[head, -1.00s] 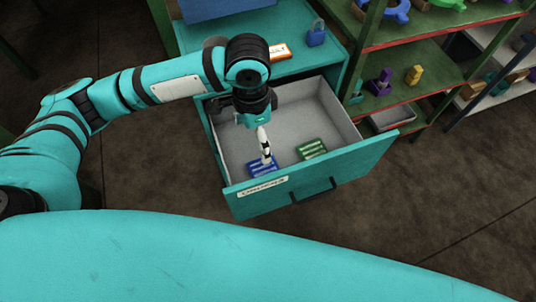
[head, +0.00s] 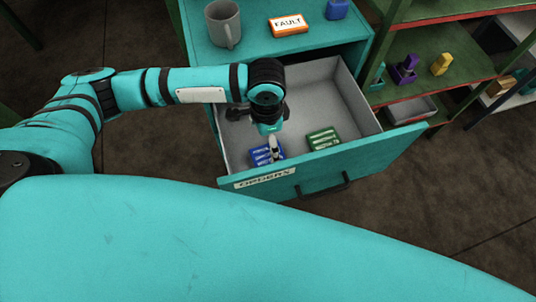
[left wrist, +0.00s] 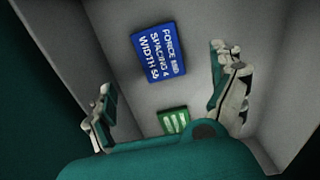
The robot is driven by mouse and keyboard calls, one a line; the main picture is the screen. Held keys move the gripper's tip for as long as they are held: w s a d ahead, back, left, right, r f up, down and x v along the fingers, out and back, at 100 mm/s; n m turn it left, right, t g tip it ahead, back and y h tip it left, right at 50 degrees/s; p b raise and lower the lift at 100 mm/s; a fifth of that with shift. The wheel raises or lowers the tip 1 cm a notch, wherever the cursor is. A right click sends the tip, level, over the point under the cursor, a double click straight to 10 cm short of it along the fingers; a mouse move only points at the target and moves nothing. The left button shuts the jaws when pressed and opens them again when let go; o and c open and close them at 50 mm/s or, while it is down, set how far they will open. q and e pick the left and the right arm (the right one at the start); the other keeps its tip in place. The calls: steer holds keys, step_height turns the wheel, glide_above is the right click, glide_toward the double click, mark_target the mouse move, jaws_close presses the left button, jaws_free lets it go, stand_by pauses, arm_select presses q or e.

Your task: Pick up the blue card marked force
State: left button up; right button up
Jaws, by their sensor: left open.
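The blue card (head: 259,157) lies on the floor of the open drawer (head: 372,158), near its front wall on the left. In the left wrist view the blue card (left wrist: 158,52) shows white text with FORCE on its first line. My left gripper (head: 276,153) points down into the drawer over the card and hides part of it. In the left wrist view its fingers (left wrist: 162,69) are spread wide with nothing between them, and the card appears beyond them, apart from both. My right gripper is not in view.
A green card (head: 323,139) lies in the drawer to the right of the blue one. Drawer walls surround both. On the cabinet top stand a grey mug (head: 224,27), an orange FAULT box (head: 288,27) and a blue padlock (head: 337,10). Green shelves (head: 445,85) stand at the right.

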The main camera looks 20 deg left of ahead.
mark_target(266, 155)
arm_select(q)
step_height(266, 155, down, 2)
steer(key=shift+f, duration=0.2)
step_height(266, 155, down, 6)
steer(key=shift+s+a+r+b, duration=0.15)
steer(key=shift+r+b, duration=0.05)
steer(key=shift+b, duration=0.15)
steer(key=c, duration=1.3)
